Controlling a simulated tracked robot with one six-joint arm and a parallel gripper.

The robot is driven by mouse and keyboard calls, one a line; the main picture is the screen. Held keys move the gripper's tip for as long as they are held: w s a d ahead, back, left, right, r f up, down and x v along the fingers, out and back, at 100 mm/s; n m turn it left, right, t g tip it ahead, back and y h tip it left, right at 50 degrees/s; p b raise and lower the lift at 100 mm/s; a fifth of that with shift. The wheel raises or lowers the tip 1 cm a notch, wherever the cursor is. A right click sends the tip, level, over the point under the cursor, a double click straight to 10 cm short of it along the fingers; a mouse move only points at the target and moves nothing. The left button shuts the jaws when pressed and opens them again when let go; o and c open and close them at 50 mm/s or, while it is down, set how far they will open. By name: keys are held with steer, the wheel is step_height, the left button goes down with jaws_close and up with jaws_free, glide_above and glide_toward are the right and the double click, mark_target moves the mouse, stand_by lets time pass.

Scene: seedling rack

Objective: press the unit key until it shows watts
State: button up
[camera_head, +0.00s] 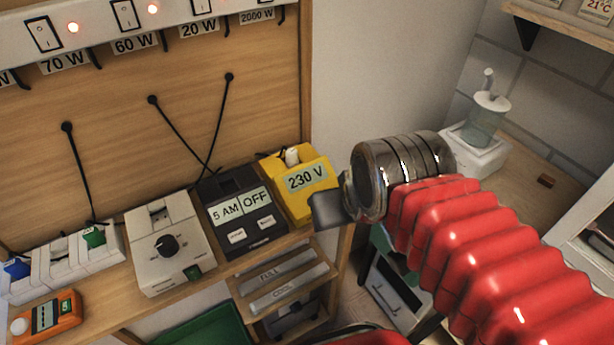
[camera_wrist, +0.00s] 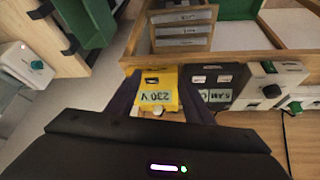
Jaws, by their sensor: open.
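The yellow meter (camera_head: 298,207) stands on the wooden shelf at the right end of a row of devices, and its display reads 230 V. A pale plug (camera_head: 291,157) sits at its top. In the wrist view the yellow meter (camera_wrist: 171,78) appears upside down between my fingers, with a small dark patch by its edge that may be the unit key, too small to tell. My gripper (camera_head: 330,208) is open and empty, just right of the meter in the head view; it also shows in the wrist view (camera_wrist: 160,88). I cannot tell whether it touches the meter.
A black timer (camera_head: 269,240) showing 5 AM and OFF stands close left of the meter. Farther left are a white dial box (camera_head: 143,253), a white socket strip (camera_head: 60,262) and an orange device (camera_head: 70,318). Black cords hang above. Drawers (camera_head: 283,277) lie below the shelf.

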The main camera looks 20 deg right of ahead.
stand_by(0.3)
jaws_close()
stand_by(0.5)
stand_by(1.1)
